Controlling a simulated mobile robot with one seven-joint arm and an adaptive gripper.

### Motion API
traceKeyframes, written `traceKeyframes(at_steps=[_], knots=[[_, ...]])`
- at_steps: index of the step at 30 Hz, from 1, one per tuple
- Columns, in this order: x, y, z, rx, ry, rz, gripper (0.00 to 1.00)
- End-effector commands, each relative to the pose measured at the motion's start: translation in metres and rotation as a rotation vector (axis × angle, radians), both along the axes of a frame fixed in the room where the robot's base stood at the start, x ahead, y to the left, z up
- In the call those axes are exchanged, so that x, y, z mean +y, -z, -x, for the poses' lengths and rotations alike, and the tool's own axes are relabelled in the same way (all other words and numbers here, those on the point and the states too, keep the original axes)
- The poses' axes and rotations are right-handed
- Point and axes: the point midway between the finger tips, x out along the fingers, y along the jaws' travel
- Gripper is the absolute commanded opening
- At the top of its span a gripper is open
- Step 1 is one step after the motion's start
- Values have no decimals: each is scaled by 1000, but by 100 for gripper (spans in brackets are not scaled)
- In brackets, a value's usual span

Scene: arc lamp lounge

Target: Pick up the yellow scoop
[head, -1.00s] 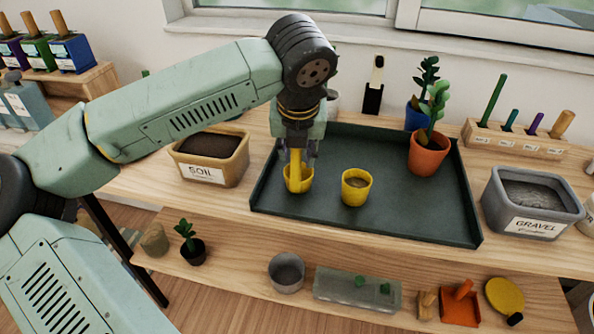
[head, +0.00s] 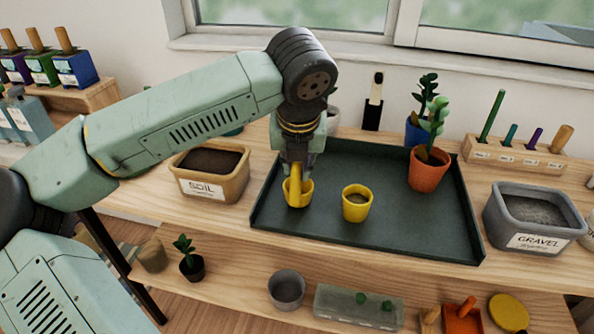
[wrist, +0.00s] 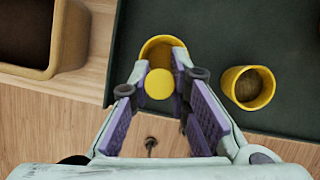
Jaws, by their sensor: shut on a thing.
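The yellow scoop (head: 298,195) is at the left end of the dark green tray (head: 375,223), with its handle pointing up. My gripper (head: 297,166) is above it, with its fingers around the handle. In the wrist view the scoop's round handle end (wrist: 159,84) shows between the purple-padded fingers of my gripper (wrist: 160,95), with the scoop's bowl (wrist: 160,42) behind it. The pads' contact with the handle is hard to see. I cannot tell whether the scoop touches the tray.
A yellow pot (head: 356,204) stands close right of the scoop. A soil bin (head: 212,190) is left of the tray and a gravel bin (head: 535,240) right. Potted plants, including an orange pot (head: 428,172), stand at the tray's back right. The tray's front right is clear.

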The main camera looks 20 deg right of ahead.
Motion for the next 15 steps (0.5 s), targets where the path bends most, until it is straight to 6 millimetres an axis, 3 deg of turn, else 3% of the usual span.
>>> traceKeyframes(at_steps=[7, 15], knots=[[-1, -30, 0, -4, -1, 1, 0], [26, -31, 60, -5, 0, -1, 0]])
